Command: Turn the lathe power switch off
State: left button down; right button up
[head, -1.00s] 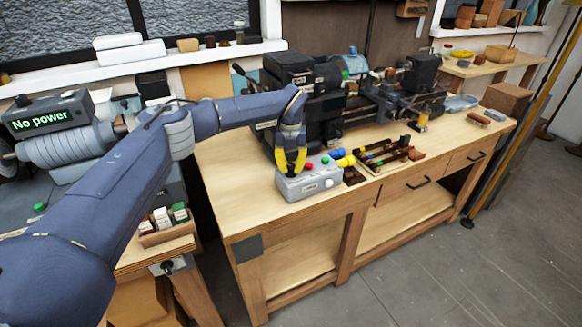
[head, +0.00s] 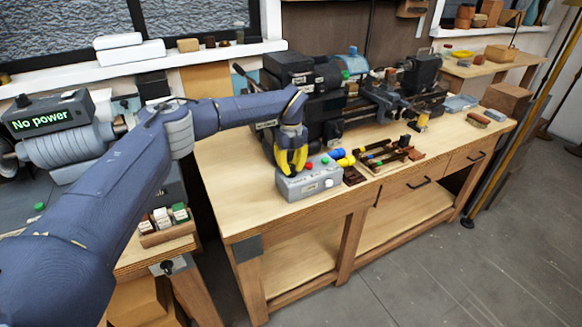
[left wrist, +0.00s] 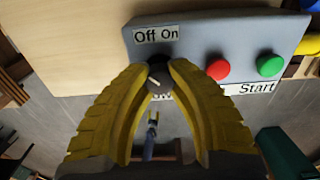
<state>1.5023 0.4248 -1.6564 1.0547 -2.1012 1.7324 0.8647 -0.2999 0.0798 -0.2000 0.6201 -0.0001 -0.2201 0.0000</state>
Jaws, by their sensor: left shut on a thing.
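The grey control box (head: 310,182) sits at the front left of the wooden workbench. In the left wrist view the box (left wrist: 240,40) bears an "Off On" label (left wrist: 156,34), a black rotary switch (left wrist: 158,76), a red button (left wrist: 218,69) and a green button (left wrist: 269,65). My left gripper (head: 291,172) points down at the box's left end. In the left wrist view its yellow fingers (left wrist: 160,72) are closed on the switch from both sides. The switch's pale mark shows between the fingertips; its exact setting I cannot tell. My right gripper is out of view.
The lathe (head: 335,90) stands behind the box on the workbench (head: 225,185). A tray of tools (head: 385,155) lies right of the box. A display (head: 45,115) at the left reads "No power". The bench's front left corner is clear.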

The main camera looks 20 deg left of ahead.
aim_at(291, 166)
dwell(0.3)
pick_arm(q)
jog(key=c, duration=1.1)
grip_release()
jog(key=shift+o, duration=0.2)
notch_tip(291, 166, up, 12)
